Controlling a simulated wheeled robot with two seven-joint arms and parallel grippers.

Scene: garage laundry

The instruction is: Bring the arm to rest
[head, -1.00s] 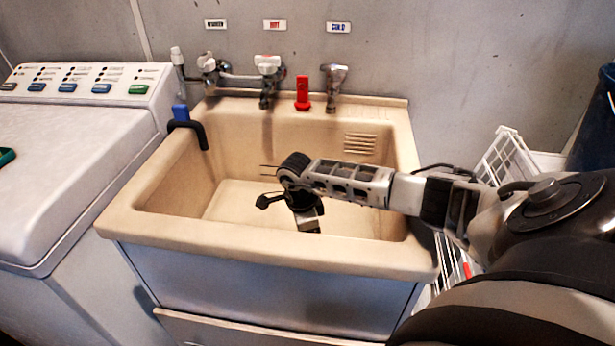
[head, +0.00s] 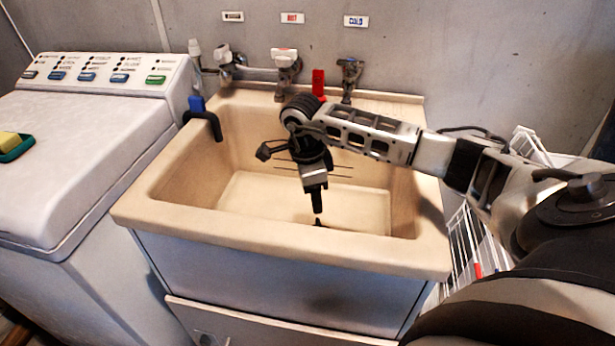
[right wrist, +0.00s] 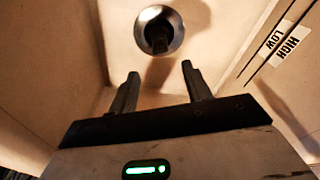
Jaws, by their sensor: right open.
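My right gripper (head: 318,219) points down over the basin of the beige sink (head: 180,223). In the right wrist view its two fingers (right wrist: 160,72) are apart with nothing between them. Beyond the fingertips there is a round metal drain (right wrist: 172,48) with a dark piece in its middle; I cannot tell what that piece is. My right arm reaches in from the right across the sink's right side. My left gripper is not in view.
A red object (head: 318,84) stands on the sink's back ledge by the taps (head: 287,66). A blue and black hook-shaped piece (head: 205,118) hangs over the left rim. A washer (head: 80,150) holds a yellow sponge (head: 10,141) on a green tray (head: 18,151). A white wire rack (head: 465,245) stands at right.

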